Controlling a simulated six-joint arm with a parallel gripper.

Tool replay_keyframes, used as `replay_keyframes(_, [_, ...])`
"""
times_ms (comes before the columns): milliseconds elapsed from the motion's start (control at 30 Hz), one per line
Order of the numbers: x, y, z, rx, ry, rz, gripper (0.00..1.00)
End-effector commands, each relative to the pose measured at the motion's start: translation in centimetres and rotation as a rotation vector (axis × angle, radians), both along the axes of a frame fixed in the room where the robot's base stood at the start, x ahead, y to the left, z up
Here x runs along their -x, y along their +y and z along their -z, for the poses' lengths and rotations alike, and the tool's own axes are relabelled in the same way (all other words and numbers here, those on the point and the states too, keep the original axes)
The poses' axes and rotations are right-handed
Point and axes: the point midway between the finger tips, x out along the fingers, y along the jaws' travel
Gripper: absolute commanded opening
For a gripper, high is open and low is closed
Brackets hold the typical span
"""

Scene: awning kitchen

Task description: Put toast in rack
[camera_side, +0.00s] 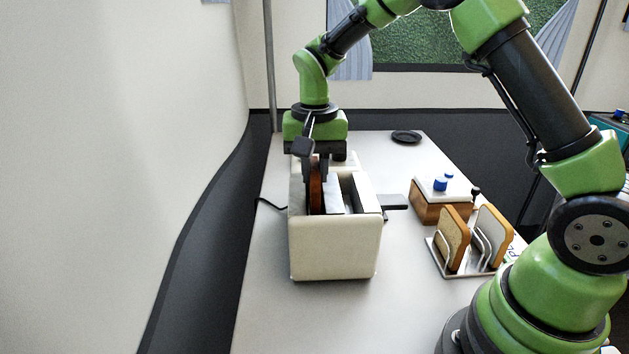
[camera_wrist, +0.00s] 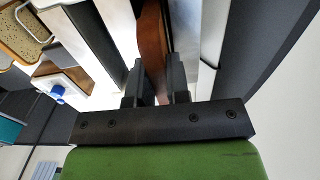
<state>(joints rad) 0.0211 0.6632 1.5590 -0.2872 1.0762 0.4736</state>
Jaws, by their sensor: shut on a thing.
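The cream toaster (camera_side: 334,248) stands on the table, left of the rack. My gripper (camera_side: 318,172) points down into the toaster's left slot and is shut on a brown slice of toast (camera_side: 315,192). The slice is still at least partly inside the slot; its lower part is hidden by the toaster wall. In the wrist view the slice (camera_wrist: 152,50) sits between the two fingers (camera_wrist: 157,88). The toaster's right slot shows no bread. The metal rack (camera_side: 462,268) holds two upright slices, a left one (camera_side: 454,238) and a right one (camera_side: 492,236), with wire dividers between them.
A wooden box with a white lid and blue knob (camera_side: 441,196) stands behind the rack. A dark round dish (camera_side: 406,137) lies at the back. The toaster's dark lever (camera_side: 396,202) sticks out to the right. The front table area (camera_side: 340,315) is clear.

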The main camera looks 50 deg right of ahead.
Motion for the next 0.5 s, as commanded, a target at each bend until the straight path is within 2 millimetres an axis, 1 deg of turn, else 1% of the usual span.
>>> replay_keyframes(67, [-0.1,0.0,-0.4,0.000,-0.003,-0.001,0.03])
replay_keyframes(167, [-0.1,0.0,-1.8,0.001,-0.006,-0.001,0.03])
replay_keyframes(333, [-0.1,0.0,-5.5,0.001,-0.009,0.000,0.03])
replay_keyframes(500, [-0.1,0.0,-8.4,0.002,-0.006,-0.001,0.03])
